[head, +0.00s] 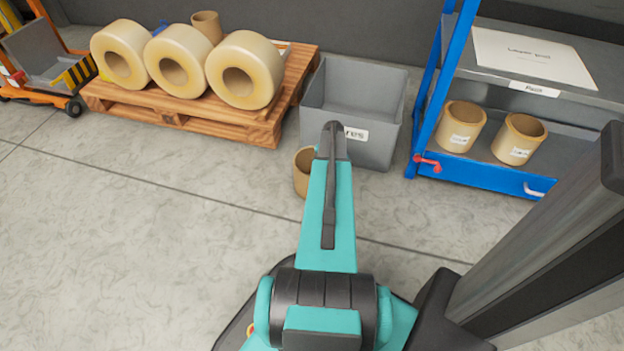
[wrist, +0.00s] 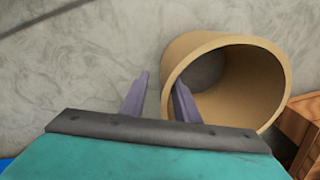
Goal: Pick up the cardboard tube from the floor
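The tan cardboard tube (head: 301,180) stands on the floor in front of the grey bin, partly hidden by my arm in the head view. In the wrist view the tube (wrist: 262,85) fills the right side, its open end facing the camera. My gripper (wrist: 160,78) is open at its near left rim. The right finger overlaps the tube's opening and the left finger is outside, with the tube's wall between them. A gap shows between the left finger and the wall. In the head view the fingers are hidden behind my arm.
The grey bin (head: 375,150) with a partly covered label stands right behind the tube. A wooden pallet (head: 270,130) with large tan rolls (head: 247,95) is at the left. A blue-framed rack (head: 470,172) with two tubes (head: 460,127) is at the right. The floor at left is clear.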

